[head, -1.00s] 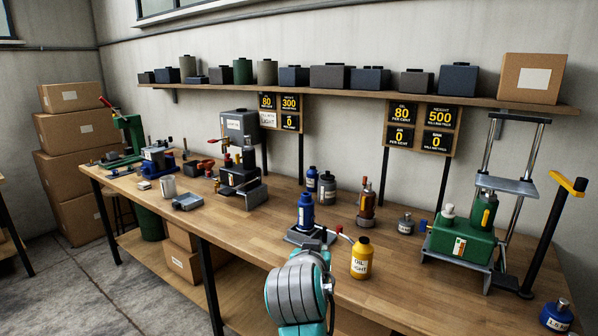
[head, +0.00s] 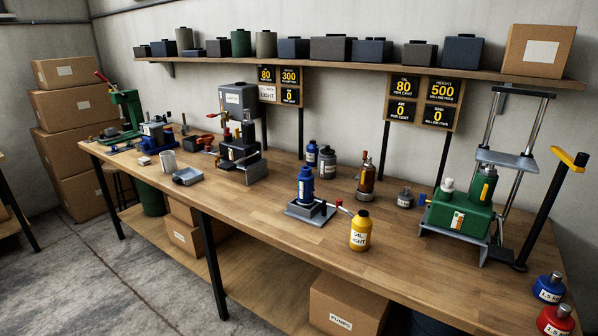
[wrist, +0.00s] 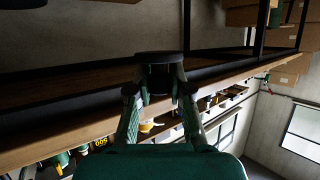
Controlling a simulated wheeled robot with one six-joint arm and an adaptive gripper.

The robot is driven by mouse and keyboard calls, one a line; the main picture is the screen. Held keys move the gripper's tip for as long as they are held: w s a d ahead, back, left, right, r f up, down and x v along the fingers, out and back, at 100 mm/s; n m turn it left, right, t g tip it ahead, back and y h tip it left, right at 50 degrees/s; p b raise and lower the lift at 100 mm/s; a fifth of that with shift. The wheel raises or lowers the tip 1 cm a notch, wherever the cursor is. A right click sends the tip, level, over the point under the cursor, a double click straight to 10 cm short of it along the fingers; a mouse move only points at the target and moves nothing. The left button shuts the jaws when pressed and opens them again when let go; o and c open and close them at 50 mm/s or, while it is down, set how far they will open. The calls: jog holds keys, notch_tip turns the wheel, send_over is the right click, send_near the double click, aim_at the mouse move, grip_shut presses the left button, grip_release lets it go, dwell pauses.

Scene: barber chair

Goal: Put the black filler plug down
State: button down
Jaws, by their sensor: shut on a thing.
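In the wrist view my gripper (wrist: 160,88) is shut on the black filler plug (wrist: 160,60). The plug has a wide dark top and a narrower body between the fingertips. It is held in the air, with a dark bench edge and shelf behind it. My gripper and the plug are not in the head view. The wooden workbench (head: 270,232) fills the middle of the head view. A blue bottle jack (head: 305,186) stands on it on a grey base, with a yellow oil bottle (head: 360,231) to its right.
A green pump unit (head: 460,217) stands at the right, near a black lever with a yellow handle (head: 569,160). Blue (head: 549,288) and red (head: 555,320) bottles stand at the lower right. The bench front left of the jack is clear.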

jog(key=s+d+f, duration=0.4)
jog(key=s+f, duration=0.5)
jog(key=shift+s+f+m+h, duration=0.3)
jog(key=shift+s+h, duration=0.05)
jog(key=shift+h, duration=0.05)
